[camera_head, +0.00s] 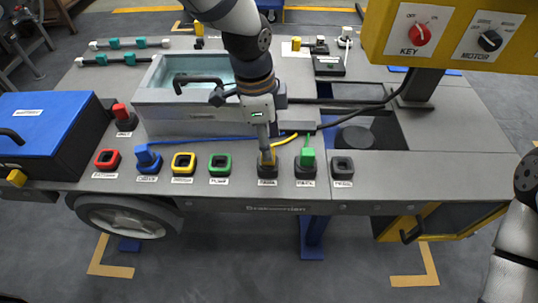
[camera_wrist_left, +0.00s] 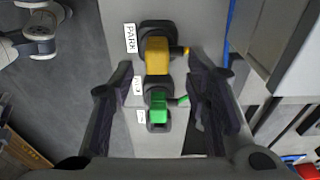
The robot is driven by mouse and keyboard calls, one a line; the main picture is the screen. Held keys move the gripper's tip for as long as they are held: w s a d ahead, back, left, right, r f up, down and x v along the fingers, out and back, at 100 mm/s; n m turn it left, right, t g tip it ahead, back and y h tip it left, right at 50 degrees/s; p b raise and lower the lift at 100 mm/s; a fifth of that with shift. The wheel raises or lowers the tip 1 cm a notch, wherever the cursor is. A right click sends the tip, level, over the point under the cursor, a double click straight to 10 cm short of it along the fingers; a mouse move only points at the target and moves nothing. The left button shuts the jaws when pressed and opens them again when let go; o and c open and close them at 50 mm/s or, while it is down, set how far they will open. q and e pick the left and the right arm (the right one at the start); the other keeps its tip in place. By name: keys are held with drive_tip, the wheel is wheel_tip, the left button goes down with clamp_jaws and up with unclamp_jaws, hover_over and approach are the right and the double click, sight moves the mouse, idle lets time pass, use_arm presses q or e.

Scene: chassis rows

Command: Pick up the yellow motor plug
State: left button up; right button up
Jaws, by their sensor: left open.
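The yellow motor plug (camera_head: 267,158) sits in a black socket in the front row of the bench, partly hidden by my left gripper in the head view. A yellow cable runs from it to the right. In the left wrist view the yellow plug (camera_wrist_left: 157,55) stands in the socket marked PARK. My left gripper (camera_head: 266,148) is right above the plug, pointing down. In the left wrist view the left gripper (camera_wrist_left: 160,70) is open, with its fingers on either side of the plug and gaps showing. My right arm shows at the right edge, without its gripper.
A green plug (camera_head: 307,157) stands in the socket close to the right, also in the wrist view (camera_wrist_left: 158,106). A blue plug (camera_head: 148,157) and empty red, yellow and green sockets (camera_head: 219,164) lie left. A grey box (camera_head: 190,122) stands behind. The yellow control panel (camera_head: 456,40) overhangs at upper right.

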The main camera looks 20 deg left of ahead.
sight(270, 165)
use_arm(q)
drive_tip(key=f, duration=0.3)
drive_tip(key=shift+s+f, duration=0.25)
drive_tip(key=shift+w+d+f, duration=0.1)
drive_tip(key=shift+w+f, duration=0.05)
drive_tip(key=shift+f, duration=0.2)
drive_tip(key=shift+r, duration=0.1)
clamp_jaws()
drive_tip(key=shift+r, duration=0.1)
